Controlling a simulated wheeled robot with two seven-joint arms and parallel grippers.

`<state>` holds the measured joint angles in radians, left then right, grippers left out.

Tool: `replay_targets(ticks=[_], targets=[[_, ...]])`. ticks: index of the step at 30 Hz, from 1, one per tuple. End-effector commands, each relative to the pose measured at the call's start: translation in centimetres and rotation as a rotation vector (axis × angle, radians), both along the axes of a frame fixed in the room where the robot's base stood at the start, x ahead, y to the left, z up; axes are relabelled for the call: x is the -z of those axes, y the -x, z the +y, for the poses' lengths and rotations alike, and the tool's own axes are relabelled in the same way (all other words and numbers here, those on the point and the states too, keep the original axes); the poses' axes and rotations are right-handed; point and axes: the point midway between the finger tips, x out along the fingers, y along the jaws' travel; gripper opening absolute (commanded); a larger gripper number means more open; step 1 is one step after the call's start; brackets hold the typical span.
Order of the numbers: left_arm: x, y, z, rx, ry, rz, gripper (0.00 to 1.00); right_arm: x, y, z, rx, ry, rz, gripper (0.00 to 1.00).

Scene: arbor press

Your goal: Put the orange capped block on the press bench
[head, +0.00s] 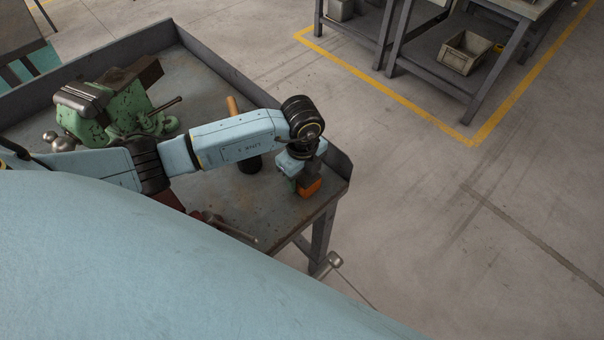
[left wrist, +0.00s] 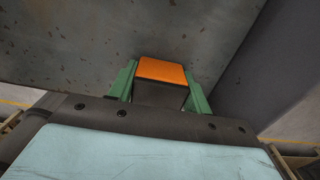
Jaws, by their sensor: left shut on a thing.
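The orange capped block (head: 310,187) is at the near right corner of the grey press bench (head: 270,206) in the head view. In the left wrist view the block (left wrist: 163,70) shows an orange cap and a dark body, between two green fingers. My left gripper (head: 302,182) is shut on the block. The bench top (left wrist: 120,35) fills the background behind the block in the wrist view. I cannot tell whether the block touches the bench top. My right gripper is not in view.
A green vise (head: 115,112) stands on the bench at the left. An orange-brown handle (head: 232,106) stands up behind my left arm. A raised rim (head: 225,60) runs along the bench's back. Another bench (head: 425,55) with a bin (head: 464,52) stands beyond clear floor.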

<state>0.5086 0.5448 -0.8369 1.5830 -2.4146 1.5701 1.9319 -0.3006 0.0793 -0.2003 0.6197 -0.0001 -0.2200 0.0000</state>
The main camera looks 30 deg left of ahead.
Motion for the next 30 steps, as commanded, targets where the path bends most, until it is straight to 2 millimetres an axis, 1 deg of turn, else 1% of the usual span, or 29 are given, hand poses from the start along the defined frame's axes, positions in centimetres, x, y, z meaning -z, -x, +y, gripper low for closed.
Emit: replay_targets(ticks=[3,7,8,12,13,20,23,26,29,30], targets=[[-0.1,-0.1,0.0,0.0,0.001,-0.002,0.18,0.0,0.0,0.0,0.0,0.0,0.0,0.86],[0.2,-0.1,0.0,0.0,0.0,-0.001,0.18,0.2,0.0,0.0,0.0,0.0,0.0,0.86],[0.3,0.0,0.0,0.0,0.0,0.0,0.5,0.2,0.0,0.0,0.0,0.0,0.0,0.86],[0.2,0.0,0.0,0.0,0.0,0.0,0.69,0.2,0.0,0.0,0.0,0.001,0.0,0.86],[0.2,0.0,0.0,0.0,0.0,0.0,0.71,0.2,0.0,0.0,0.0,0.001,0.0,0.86],[0.2,0.0,0.0,0.0,0.001,0.0,0.71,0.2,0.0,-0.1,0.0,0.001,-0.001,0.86],[-0.2,0.0,0.0,0.001,0.001,0.0,0.71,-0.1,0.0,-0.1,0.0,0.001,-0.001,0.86],[-1.3,-0.1,0.0,0.001,0.002,-0.003,0.71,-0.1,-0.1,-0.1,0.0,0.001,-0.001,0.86],[-3.2,-0.1,0.0,0.001,0.002,-0.005,0.71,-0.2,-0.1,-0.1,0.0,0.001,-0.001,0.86],[-4.1,-0.1,0.0,0.001,0.001,-0.005,0.71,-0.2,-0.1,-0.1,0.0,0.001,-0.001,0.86]])
